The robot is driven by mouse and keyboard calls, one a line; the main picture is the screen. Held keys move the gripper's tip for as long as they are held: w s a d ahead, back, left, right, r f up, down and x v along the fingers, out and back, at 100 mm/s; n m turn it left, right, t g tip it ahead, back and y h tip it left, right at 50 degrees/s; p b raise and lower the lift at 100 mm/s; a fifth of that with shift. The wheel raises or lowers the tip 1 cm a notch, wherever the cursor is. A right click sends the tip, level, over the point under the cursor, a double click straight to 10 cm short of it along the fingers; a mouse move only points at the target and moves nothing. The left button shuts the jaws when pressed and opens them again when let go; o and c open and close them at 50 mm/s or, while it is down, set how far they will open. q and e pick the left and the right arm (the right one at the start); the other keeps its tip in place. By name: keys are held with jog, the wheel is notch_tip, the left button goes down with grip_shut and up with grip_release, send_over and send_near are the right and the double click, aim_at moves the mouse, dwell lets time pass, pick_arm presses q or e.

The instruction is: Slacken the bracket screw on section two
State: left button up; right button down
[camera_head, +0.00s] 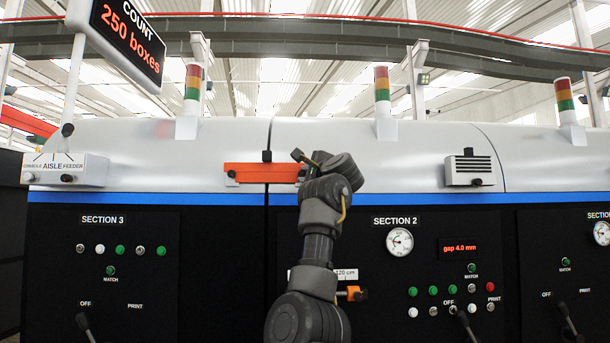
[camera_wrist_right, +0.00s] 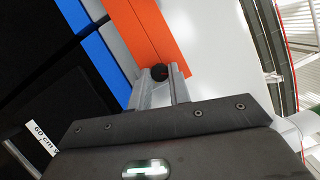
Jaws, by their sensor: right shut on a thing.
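The orange bracket bar (camera_head: 255,172) lies level on the grey upper panel, above the blue stripe and left of the SECTION 2 label (camera_head: 395,221). My right arm hides its right end in the head view. My right gripper (camera_head: 299,156) reaches that end and is partly hidden by its own wrist. In the right wrist view a round black screw knob (camera_wrist_right: 159,72) sits at the end of the orange bar (camera_wrist_right: 150,35). The fingers of my right gripper (camera_wrist_right: 158,88) are shut on this knob, one on each side. My left gripper is not in view.
Another black knob (camera_head: 267,156) stands at the bar's top edge, and one (camera_head: 231,174) at its left end. A gauge (camera_head: 399,242), buttons and a lever (camera_head: 466,325) are on the Section 2 panel. A small orange clamp (camera_head: 354,293) sits beside a scale.

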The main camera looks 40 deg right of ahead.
jog(key=n, duration=0.2)
jog(key=n+g+p, duration=0.1)
jog(key=n, duration=0.1)
jog(key=shift+r+n+g+y, duration=0.2)
jog(key=shift+n+g+y, duration=0.1)
jog(key=shift+n, duration=0.1)
dwell(0.4)
jog(key=c, duration=1.3)
grip_release()
jog(key=shift+s, duration=0.25)
jog(key=b+v, duration=0.5)
jog(key=v, duration=0.5)
